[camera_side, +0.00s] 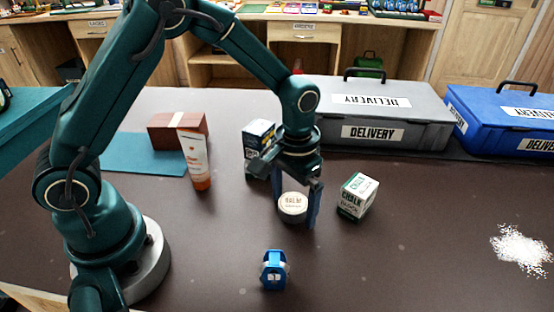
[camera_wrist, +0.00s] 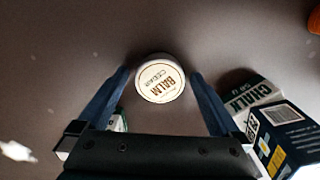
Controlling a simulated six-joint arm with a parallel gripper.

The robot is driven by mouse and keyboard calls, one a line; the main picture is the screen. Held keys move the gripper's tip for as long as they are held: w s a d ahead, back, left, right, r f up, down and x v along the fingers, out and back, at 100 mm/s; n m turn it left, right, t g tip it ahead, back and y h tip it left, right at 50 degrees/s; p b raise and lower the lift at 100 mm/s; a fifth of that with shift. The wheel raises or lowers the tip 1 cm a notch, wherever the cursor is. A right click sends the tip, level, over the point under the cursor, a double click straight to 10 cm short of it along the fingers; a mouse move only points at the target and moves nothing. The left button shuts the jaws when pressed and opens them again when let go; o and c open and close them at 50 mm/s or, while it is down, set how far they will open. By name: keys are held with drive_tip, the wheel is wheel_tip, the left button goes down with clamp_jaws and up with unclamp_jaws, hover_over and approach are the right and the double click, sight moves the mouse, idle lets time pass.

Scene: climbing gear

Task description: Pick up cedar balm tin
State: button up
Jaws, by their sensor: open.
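The cedar balm tin (camera_side: 293,204) is a small round tin with a cream lid, lying flat on the dark table. In the wrist view its lid (camera_wrist: 160,80) reads "BALM CEDAR". My gripper (camera_side: 297,212) points down over it with blue fingers apart, one on each side of the tin. In the wrist view the fingertips (camera_wrist: 160,73) are left and right of the tin, with a gap on both sides. The gripper is open and holds nothing.
A chalk block box (camera_side: 357,195) stands close right of my gripper. A dark blue box (camera_side: 257,146) stands behind it. A white-orange tube (camera_side: 195,158), brown block (camera_side: 165,130) and blue tape-like item (camera_side: 274,269) are nearby. Grey (camera_side: 385,112) and blue (camera_side: 500,118) delivery cases line the back.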

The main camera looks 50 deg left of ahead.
drive_tip(key=c, duration=1.4)
